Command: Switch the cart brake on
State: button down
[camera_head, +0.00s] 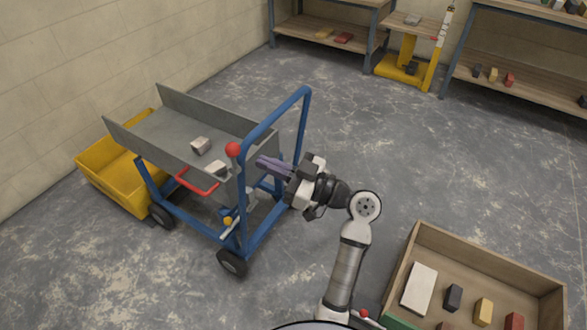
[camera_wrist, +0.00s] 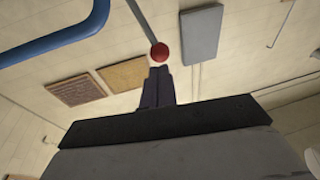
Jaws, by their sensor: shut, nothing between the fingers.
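The cart (camera_head: 247,147) has a blue frame with a tall push handle and a grey tipping tray. A red ball knob (camera_head: 233,149) stands by the handle's near post; in the wrist view the red knob (camera_wrist: 160,53) sits on the end of a thin grey rod. A small yellow knob (camera_head: 227,221) shows low on the frame near the front wheel. Which one is the brake is not marked. My gripper (camera_head: 260,163) is shut and empty, its fingers pointing left at the knob. In the wrist view the fingertips (camera_wrist: 160,72) appear just below the knob; contact cannot be told.
A yellow tub (camera_head: 113,178) stands behind the cart. A wooden crate (camera_head: 474,248) with blocks is at the right front. Shelves line the back; open floor lies between.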

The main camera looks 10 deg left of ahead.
aim_at(239, 152)
jog(key=shift+p+x, duration=0.5)
jog(key=shift+x, duration=1.5)
jog(key=shift+r, duration=0.1)
